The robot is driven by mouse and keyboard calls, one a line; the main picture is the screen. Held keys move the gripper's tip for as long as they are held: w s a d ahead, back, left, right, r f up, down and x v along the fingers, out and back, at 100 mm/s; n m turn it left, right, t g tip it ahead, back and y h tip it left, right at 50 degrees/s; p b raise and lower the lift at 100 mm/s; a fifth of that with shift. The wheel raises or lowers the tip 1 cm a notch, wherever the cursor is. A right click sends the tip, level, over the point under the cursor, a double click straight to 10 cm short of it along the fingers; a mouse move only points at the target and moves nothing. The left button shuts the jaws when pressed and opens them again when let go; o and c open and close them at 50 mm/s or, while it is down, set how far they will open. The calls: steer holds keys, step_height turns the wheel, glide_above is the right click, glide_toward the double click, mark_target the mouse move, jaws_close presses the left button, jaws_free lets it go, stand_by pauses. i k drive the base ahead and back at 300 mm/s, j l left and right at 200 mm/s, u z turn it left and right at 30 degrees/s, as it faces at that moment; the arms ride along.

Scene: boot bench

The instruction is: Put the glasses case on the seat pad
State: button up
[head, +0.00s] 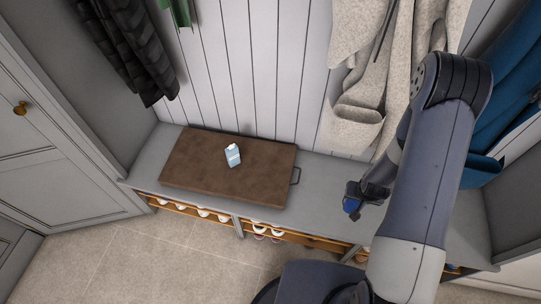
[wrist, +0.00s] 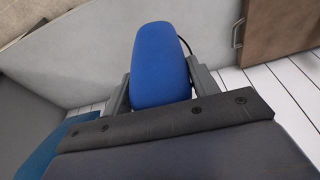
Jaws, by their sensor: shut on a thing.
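A blue, rounded glasses case (wrist: 160,65) is held between the two fingers of my gripper (wrist: 160,85) in the wrist view. In the head view only a small blue part of the case (head: 351,205) shows below my gripper (head: 362,193). My gripper is above the right part of the grey bench, to the right of the seat pad. The brown seat pad (head: 190,165) lies on the left part of the bench, with a handle loop at its right end. Its edge also shows at the upper right in the wrist view (wrist: 280,30).
A small light-blue and white carton (head: 232,155) stands on the seat pad near its middle. The grey bench (head: 320,190) is clear between the pad and my gripper. Shoes sit in cubbies below. Coats (head: 365,70) hang behind, close to my arm.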

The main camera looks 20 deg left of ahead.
mark_target(225, 174)
steer(key=j, duration=0.8)
steer(key=i+j, duration=0.15)
steer(key=j, duration=1.4)
steer(key=i+j+u, duration=0.1)
steer(key=j, duration=0.65)
steer(key=i, duration=0.05)
